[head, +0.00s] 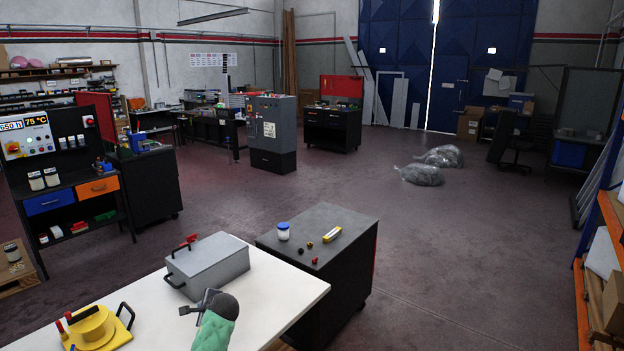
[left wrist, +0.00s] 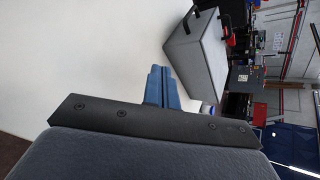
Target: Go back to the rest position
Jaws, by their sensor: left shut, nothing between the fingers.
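My left gripper (head: 186,310) is over the white table (head: 262,302), in front of a grey metal box (head: 213,267). Its green-sleeved arm comes in from the bottom edge of the head view. In the left wrist view the fingers (left wrist: 160,84) are together, with nothing visible between them. The grey box also shows there at the upper right (left wrist: 196,52), apart from the fingers. My right gripper is in neither view.
A yellow round device (head: 92,327) with black handles stands at the table's front left. A dark cabinet (head: 345,268) beside the table carries a blue-lidded jar (head: 283,232), small knobs and a yellow item (head: 332,234). The floor at the right is open.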

